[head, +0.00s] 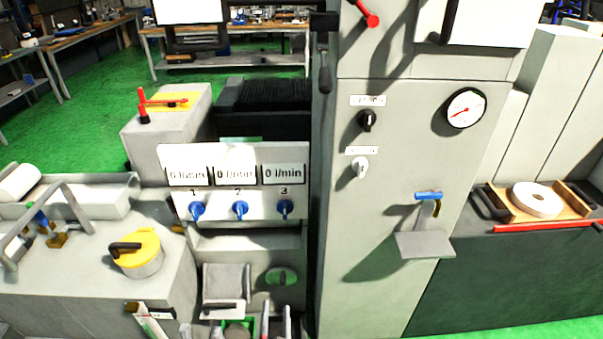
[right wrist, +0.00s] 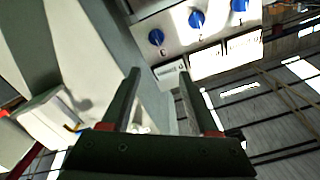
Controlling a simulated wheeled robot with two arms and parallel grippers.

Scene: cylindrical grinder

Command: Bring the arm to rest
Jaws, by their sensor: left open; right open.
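My right gripper (right wrist: 158,76) shows in the right wrist view. Its two dark fingers reach up from a dark bar with red parts at the finger bases. They stand apart with nothing between them, so it is open and empty. A grey machine surface and part of the flow panel lie beyond the fingertips; I see no contact. I cannot make out either gripper with certainty in the head view. My left gripper is not in view.
The flow panel (head: 247,155) has three blue knobs, also seen inverted in the right wrist view (right wrist: 196,45). A tall grey cabinet (head: 390,290) carries switches, a gauge (head: 466,108) and a small shelf (head: 424,244). A yellow-topped cap (head: 138,252) stands left. A wooden tray (head: 555,213) holds a white wheel.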

